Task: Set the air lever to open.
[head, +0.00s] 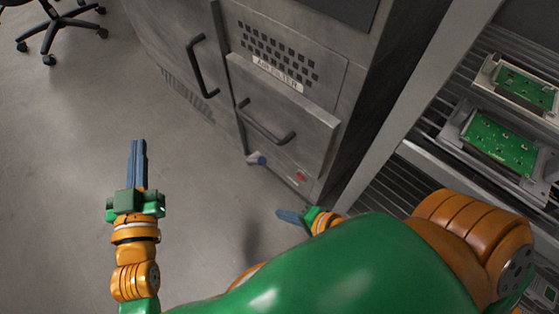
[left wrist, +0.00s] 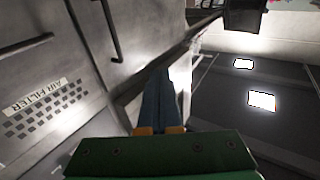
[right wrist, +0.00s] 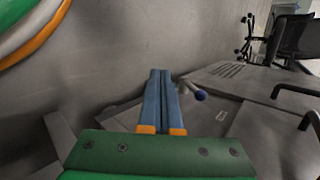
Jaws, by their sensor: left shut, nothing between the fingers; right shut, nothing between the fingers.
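A small grey lever with a blue knob (head: 261,160) sits low on the front of the grey machine, below a drawer-like panel. It also shows in the right wrist view, where the blue knob (right wrist: 201,95) is just right of the fingertips. My right gripper (head: 279,214) is shut and empty, low and in front of the lever, apart from it. My left gripper (head: 138,145) is shut and empty over the open floor, left of the machine. The lever's markings are too small to read.
The machine has an AIR FILTER label (head: 277,74), a drawer handle (head: 265,128), a door handle (head: 198,68) and a red button (head: 300,176). A rack with green circuit boards (head: 502,138) stands at right. An office chair (head: 58,30) is far left. The floor between is clear.

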